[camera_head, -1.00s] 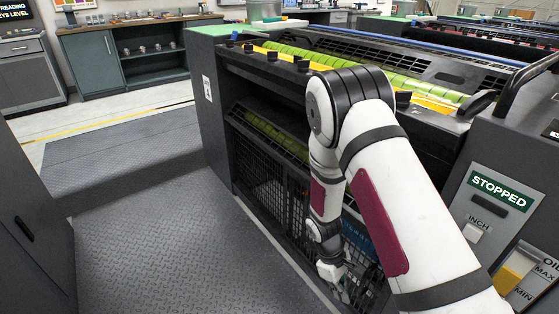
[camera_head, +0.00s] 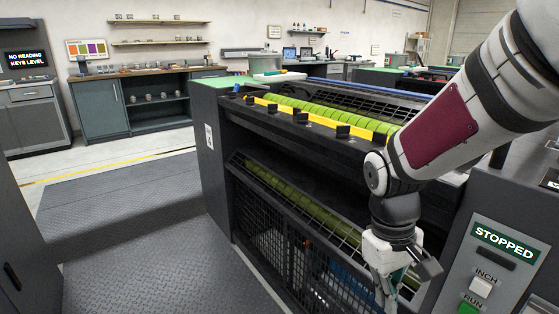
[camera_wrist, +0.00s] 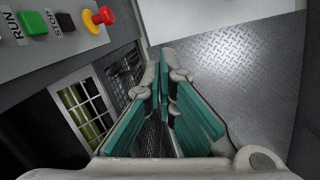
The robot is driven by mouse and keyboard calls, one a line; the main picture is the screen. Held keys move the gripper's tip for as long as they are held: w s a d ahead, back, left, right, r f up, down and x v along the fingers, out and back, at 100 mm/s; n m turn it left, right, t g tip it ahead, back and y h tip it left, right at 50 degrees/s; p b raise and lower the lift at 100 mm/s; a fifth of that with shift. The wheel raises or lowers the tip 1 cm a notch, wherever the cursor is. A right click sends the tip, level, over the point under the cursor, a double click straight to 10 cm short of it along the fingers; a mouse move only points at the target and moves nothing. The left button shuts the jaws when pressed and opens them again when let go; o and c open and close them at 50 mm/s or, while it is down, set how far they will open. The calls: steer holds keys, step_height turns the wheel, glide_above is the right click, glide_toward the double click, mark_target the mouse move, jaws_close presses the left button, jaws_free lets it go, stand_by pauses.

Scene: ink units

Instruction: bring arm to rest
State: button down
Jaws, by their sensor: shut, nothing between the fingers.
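My gripper (camera_head: 392,285) hangs downward at the lower right in the head view, in front of the ink unit (camera_head: 215,150) and left of its control panel. My white arm comes in from the upper right. In the wrist view my gripper (camera_wrist: 167,85) shows its green finger pads close together with nothing between them. The fingers touch no object that I can see.
The panel has a STOPPED sign (camera_head: 505,242), an INCH button (camera_head: 481,287) and a green RUN button (camera_head: 470,307). A red button (camera_wrist: 104,15) shows in the wrist view. A mesh guard (camera_head: 275,220) covers the unit's lower front. The tread-plate floor (camera_head: 160,260) at left is clear.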

steer(key=s+r+m+t, duration=0.1)
steer(key=s+r, duration=0.2)
steer(key=s, duration=0.4)
steer(key=s+r+m+y, duration=0.1)
steer(key=s+r+m, duration=0.1)
steer(key=s+r, duration=0.3)
steer(key=s+r+m+t, duration=0.1)
steer(key=s+r, duration=0.1)
steer(key=s, duration=0.6)
step_height(320, 180, up, 26)
steer(key=t+p, duration=0.3)
steer(key=p, duration=2.1)
steer(key=shift+s+d+f+t, duration=0.15)
steer(key=shift+s+d+t, duration=0.05)
steer(key=shift+t, duration=0.1)
